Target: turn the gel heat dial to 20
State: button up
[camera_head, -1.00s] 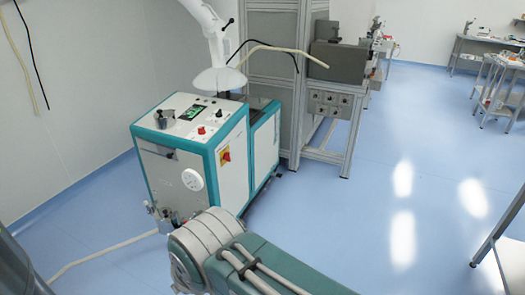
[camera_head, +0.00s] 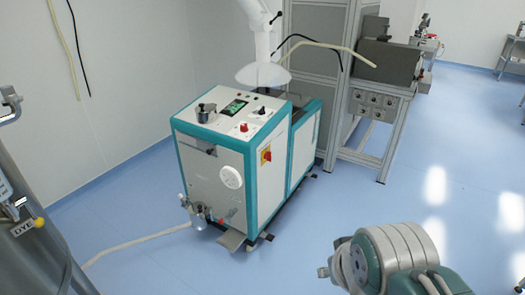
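A white and teal machine (camera_head: 208,180) stands left of centre on the blue floor. On its front is a round white dial (camera_head: 230,176). Its top panel has a red knob (camera_head: 244,127), a black knob (camera_head: 263,112) and a small green-lit display (camera_head: 234,107). The labels and scales are too small to read, so I cannot tell which of these is the gel heat dial or where it points. Part of my arm shows at the lower right, apart from the machine. My gripper does not show.
A pale hose (camera_head: 135,241) runs on the floor from the machine's lower front. A white extraction hood (camera_head: 261,75) hangs over the machine. Blue floor (camera_head: 330,215) is clear right of the machine.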

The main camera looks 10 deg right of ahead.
aim_at(244, 129)
jog(key=i+l+u, duration=0.1)
jog(key=i+u, duration=0.15)
jog(key=i, duration=2)
